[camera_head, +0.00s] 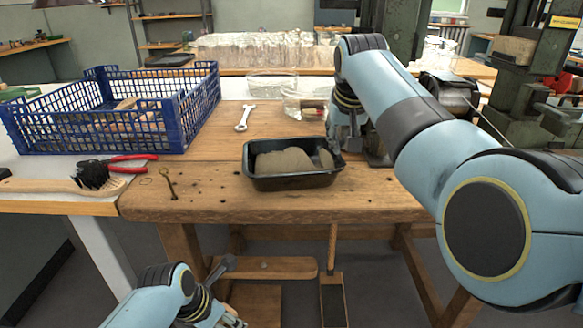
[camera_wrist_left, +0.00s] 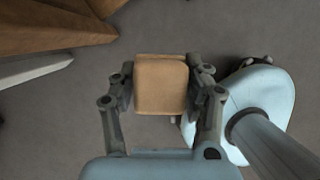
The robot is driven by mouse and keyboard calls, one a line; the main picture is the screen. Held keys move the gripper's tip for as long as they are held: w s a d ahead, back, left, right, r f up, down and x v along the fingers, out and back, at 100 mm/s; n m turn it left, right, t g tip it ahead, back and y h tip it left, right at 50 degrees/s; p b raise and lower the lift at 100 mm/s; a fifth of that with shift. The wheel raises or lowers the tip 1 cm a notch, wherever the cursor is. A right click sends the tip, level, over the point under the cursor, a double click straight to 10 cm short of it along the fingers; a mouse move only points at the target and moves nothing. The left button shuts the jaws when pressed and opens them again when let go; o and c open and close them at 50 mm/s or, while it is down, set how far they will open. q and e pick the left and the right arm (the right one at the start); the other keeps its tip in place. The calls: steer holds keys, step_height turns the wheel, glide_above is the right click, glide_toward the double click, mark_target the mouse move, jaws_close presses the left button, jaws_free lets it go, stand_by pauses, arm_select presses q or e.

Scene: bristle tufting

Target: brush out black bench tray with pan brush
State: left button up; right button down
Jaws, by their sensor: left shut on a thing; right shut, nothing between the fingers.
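The black bench tray (camera_head: 262,182) sits near the front edge of the wooden bench, with grey-brown lumpy material (camera_head: 284,162) in it. My right gripper (camera_head: 346,146) points down at the tray's right end, shut and empty; I cannot tell whether it touches the rim. My left gripper (camera_wrist_left: 160,88) is shut on a tan block-like piece (camera_wrist_left: 161,84) with rounded corners, low in front of the bench. I cannot tell whether this is part of the pan brush; no bristles show on it. A wooden brush with black bristles (camera_head: 92,176) lies at the left.
A blue crate (camera_head: 190,110) stands at the back left. Red-handled pliers (camera_head: 130,162), a brass-coloured tool (camera_head: 168,183) and a wrench (camera_head: 243,117) lie about. Clear jars (camera_head: 265,50) stand behind. The bench front left of the tray is mostly free.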

arm_select(q)
steer(key=shift+f, duration=0.15)
arm_select(e)
steer(key=shift+f, duration=0.4)
steer(key=shift+r, duration=0.1)
